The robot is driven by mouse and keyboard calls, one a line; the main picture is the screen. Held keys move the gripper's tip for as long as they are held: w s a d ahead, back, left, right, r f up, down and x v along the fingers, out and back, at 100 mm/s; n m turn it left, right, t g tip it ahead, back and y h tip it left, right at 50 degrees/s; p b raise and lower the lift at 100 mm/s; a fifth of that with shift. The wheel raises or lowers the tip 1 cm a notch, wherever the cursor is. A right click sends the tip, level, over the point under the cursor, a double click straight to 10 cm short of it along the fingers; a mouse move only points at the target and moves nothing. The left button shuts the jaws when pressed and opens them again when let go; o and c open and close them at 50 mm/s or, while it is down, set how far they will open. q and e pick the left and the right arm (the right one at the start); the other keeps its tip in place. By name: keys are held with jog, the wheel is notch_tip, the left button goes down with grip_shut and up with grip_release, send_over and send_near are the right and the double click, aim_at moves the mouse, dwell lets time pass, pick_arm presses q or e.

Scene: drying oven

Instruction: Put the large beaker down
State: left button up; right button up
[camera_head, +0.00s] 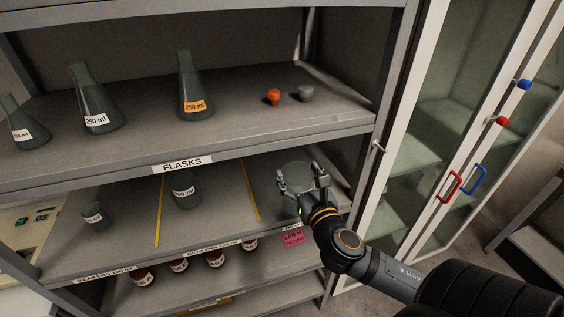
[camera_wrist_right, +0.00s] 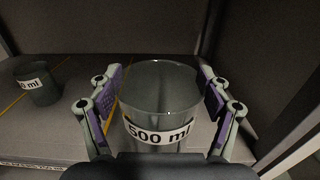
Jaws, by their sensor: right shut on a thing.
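The large beaker (camera_wrist_right: 159,92), clear grey with a "500 ml" label, is between the fingers of my right gripper (camera_wrist_right: 160,105) in the right wrist view. The gripper is shut on it and the beaker looks upright. In the head view the beaker (camera_head: 296,172) shows partly behind my right gripper (camera_head: 304,182), at the right section of the middle shelf (camera_head: 226,213). I cannot tell whether its base touches the shelf, as the gripper hides it. My left gripper is not in view.
Yellow strips (camera_head: 160,211) divide the middle shelf. A smaller beaker (camera_head: 186,193) stands in its middle section and another (camera_head: 95,215) at left. Flasks (camera_head: 192,88) stand on the shelf above. A glass-doored cabinet (camera_head: 432,130) is close on the right.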

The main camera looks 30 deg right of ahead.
pick_arm(q)
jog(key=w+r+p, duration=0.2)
jog(key=p, duration=0.1)
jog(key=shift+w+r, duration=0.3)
pick_arm(e)
jog(key=f+x, duration=0.3)
jog(key=x, duration=1.2)
jog(key=shift+w+f, duration=0.3)
jog(key=shift+f, duration=0.05)
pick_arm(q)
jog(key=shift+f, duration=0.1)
pick_arm(e)
jog(key=o, duration=1.7)
jog(key=shift+f, duration=0.15)
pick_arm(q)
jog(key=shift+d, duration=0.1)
pick_arm(e)
jog(key=shift+o, duration=0.2)
